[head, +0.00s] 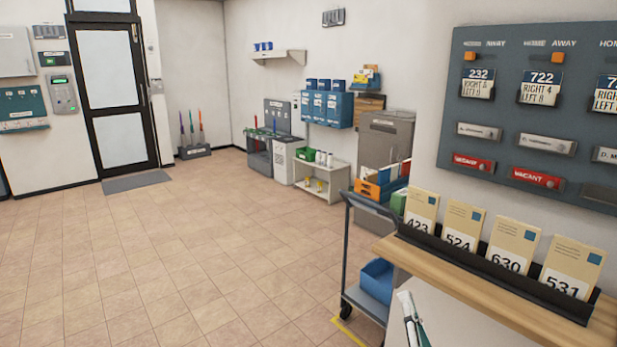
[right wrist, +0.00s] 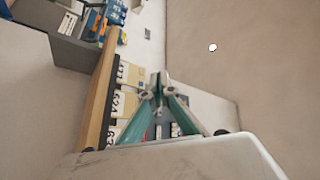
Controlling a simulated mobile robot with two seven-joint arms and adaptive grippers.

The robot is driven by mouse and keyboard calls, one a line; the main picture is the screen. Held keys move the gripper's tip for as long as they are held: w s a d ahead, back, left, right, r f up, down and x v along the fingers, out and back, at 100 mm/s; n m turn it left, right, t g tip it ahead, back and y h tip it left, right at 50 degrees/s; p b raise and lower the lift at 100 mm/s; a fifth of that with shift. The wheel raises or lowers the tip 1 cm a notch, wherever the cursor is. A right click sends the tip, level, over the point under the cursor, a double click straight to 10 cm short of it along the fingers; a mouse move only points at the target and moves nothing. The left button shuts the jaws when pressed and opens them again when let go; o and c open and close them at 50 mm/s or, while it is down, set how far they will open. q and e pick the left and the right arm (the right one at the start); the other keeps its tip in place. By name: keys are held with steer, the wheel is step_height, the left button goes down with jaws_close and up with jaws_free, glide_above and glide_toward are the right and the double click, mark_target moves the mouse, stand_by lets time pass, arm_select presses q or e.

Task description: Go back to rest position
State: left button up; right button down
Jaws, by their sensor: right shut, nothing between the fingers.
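My right gripper (head: 408,305) shows at the bottom of the head view, in front of the wooden shelf's white front. In the right wrist view its green and grey fingers (right wrist: 159,82) meet at the tips, shut with nothing between them. The shelf with its numbered cards lies behind and to the left of the fingers there. My left gripper is not in view.
A wooden shelf (head: 489,300) holds a black rack with cards 423, 524, 630 and 531. A blue-grey board (head: 506,116) hangs above it. A trolley (head: 350,265) with a blue bin stands left of the shelf. The tiled floor (head: 170,260) is clear.

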steer(key=s+f+n+g, duration=0.6)
steer(key=s+f, duration=0.6)
steer(key=f, duration=0.4)
steer(key=s+f+n+g, duration=0.5)
steer(key=s+f, duration=0.7)
steer(key=f, duration=0.5)
steer(key=shift+s+a+n+g+y, duration=0.2)
steer(key=shift+s+n+g+y, duration=0.15)
steer(key=shift+n, duration=0.55)
